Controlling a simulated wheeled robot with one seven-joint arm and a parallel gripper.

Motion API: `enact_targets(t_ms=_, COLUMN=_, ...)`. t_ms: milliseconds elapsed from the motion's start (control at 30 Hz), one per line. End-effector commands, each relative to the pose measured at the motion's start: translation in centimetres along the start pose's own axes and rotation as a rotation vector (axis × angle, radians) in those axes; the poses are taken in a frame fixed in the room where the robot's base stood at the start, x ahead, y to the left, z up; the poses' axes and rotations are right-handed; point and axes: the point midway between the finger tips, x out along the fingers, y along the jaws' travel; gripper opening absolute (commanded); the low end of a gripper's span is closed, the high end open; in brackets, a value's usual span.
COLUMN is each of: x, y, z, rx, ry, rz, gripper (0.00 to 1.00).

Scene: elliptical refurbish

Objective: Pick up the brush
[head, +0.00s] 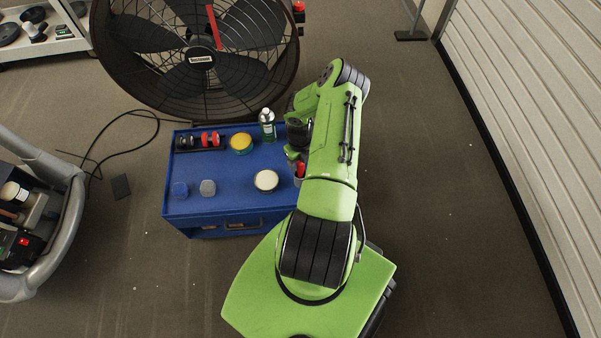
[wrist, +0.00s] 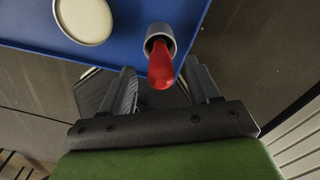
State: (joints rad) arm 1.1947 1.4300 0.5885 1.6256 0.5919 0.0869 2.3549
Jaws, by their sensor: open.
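A red handle (wrist: 161,70), likely the brush, stands in a small grey cup (wrist: 153,32) at the edge of the blue cart top. No bristles show, so I cannot confirm what it is. In the head view the red handle (head: 300,168) shows just left of my arm, partly hidden. My gripper (wrist: 162,78) is open in the wrist view, one finger on each side of the red handle. I see gaps on both sides and no clear contact. In the head view my arm mostly hides the gripper.
A large fan (head: 195,55) stands behind. Floor is clear right of my arm.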

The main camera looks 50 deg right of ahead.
Motion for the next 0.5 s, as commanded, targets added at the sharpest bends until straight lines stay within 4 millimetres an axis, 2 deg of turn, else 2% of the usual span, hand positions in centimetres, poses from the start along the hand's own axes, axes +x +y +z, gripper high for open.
enact_targets(t_ms=267, x=5.0, y=0.0, z=-0.1, rx=0.000, ry=0.002, rz=0.001, gripper=0.61)
enact_targets(t_ms=467, x=4.9, y=-0.1, z=0.0, rx=0.000, ry=0.001, rz=0.000, gripper=0.61)
enact_targets(t_ms=500, x=4.9, y=-0.1, z=0.0, rx=0.000, ry=0.001, rz=0.000, gripper=0.58)
